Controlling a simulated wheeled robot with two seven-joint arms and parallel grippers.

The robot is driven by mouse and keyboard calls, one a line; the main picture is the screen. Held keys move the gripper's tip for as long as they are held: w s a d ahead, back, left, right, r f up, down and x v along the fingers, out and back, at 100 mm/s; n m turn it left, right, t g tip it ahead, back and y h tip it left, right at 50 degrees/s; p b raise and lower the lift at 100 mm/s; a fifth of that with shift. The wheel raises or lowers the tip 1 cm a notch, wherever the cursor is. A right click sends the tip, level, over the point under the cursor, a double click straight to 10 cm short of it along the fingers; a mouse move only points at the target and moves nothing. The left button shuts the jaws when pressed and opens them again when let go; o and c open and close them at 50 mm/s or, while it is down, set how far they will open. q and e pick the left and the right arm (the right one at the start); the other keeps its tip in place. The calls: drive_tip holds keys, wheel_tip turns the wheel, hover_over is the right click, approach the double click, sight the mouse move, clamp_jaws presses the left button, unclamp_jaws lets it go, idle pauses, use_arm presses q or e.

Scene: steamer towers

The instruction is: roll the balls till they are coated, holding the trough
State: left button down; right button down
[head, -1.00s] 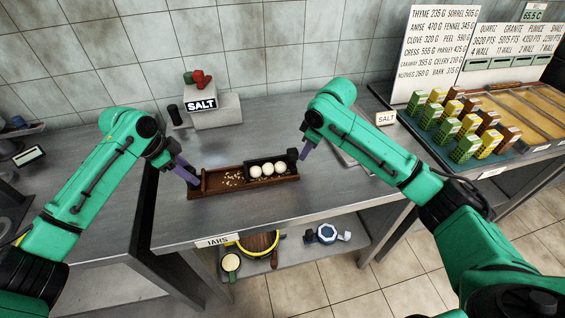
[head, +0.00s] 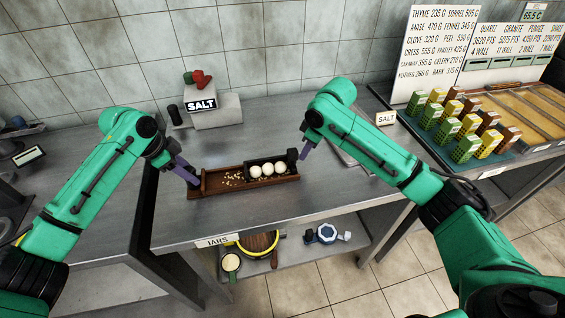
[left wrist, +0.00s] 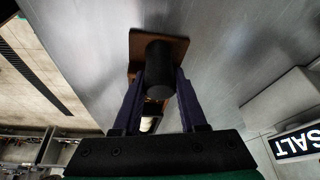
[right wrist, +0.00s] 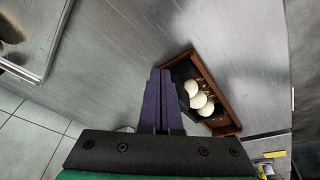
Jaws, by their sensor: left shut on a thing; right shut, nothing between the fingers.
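A brown wooden trough (head: 215,193) lies on the grey table, with pale crumbs (head: 233,178) scattered on its floor at the left. My left gripper (head: 188,176) is at the trough's left end, shut on a dark round handle (left wrist: 158,70) there. My right gripper (head: 305,149) is shut and empty, close beside the black frame's right end. Whether it touches the frame I cannot tell.
A block with a SALT sign (head: 201,104) stands behind the trough. A metal tray (head: 345,152) lies behind my right gripper. Several coloured boxes (head: 466,125) stand at the right. The table (head: 270,210) in front of the trough is clear.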

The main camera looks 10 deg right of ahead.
sight(278, 162)
drive_tip(key=shift+a, duration=0.1)
idle(0.5)
drive_tip(key=shift+w+a, duration=0.1)
drive_tip(key=shift+a, duration=3.45)
drive_tip(key=shift+d, duration=0.15)
drive_tip(key=shift+r, duration=1.7)
drive_tip(key=r, duration=0.1)
drive_tip(key=d+r, duration=0.1)
drive_tip(key=r, duration=0.1)
drive_tip(key=shift+r, duration=0.3)
